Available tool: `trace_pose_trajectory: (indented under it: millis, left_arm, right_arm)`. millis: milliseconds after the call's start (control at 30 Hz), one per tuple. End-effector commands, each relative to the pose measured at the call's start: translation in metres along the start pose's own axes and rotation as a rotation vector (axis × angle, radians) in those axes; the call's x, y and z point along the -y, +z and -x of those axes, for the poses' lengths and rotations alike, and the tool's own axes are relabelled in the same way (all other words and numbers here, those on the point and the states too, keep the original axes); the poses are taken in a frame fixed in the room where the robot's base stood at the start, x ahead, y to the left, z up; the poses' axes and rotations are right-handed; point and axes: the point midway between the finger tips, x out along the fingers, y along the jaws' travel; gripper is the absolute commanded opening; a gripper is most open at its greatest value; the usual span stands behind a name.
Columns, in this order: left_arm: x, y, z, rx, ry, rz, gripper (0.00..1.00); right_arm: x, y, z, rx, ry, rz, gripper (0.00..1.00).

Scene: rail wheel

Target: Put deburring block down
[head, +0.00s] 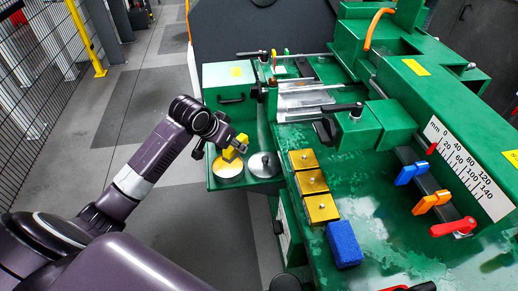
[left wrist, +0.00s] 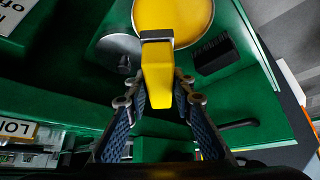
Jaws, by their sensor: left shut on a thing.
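My left gripper (head: 238,147) reaches in from the left over the green tray on the machine's left side. It is shut on a yellow block, which I take to be the deburring block (head: 230,153). In the left wrist view the block (left wrist: 157,82) sits between the two fingers (left wrist: 157,100), with a grey band at its far end. That end overlaps a round yellow disc (left wrist: 190,14) in this view; I cannot tell whether they touch. In the head view the disc (head: 229,169) lies below the block. My right gripper is not in view.
A grey disc with a knob (head: 264,165) lies beside the round disc on the green tray (head: 222,184). A dark brush-like piece (left wrist: 215,54) is close by. Several brass blocks (head: 313,182) and a blue block (head: 344,244) stand to the right. A green box (head: 230,78) rises behind the tray.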

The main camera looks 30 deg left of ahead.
Motion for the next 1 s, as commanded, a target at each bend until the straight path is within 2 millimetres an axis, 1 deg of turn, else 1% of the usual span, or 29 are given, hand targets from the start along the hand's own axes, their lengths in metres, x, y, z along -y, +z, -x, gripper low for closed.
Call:
trace_pose_trajectory:
  millis: [33, 200, 267, 433, 700, 833, 1000]
  left_arm:
    - [0.007, -0.002, -0.005, -0.003, -0.001, 0.001, 0.00]
    - [0.017, -0.008, -0.011, -0.003, 0.003, -0.001, 0.00]
    - [0.017, -0.012, -0.018, -0.003, 0.004, -0.001, 0.00]
    - [0.017, -0.029, -0.047, -0.002, 0.004, 0.001, 0.00]
    - [0.017, -0.054, -0.091, -0.002, 0.003, 0.000, 0.00]
    - [0.016, -0.061, -0.105, -0.001, 0.002, -0.003, 0.00]
    - [0.017, -0.065, -0.112, -0.002, 0.001, -0.002, 0.00]
  right_arm:
    - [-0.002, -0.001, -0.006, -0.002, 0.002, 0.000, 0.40]
    - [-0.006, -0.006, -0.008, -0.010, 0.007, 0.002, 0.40]
    - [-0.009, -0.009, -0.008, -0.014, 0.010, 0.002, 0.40]
    - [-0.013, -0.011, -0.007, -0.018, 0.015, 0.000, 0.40]
    - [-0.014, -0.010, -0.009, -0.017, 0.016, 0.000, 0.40]
    - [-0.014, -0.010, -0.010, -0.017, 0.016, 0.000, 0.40]
    - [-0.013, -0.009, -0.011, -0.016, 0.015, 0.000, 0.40]
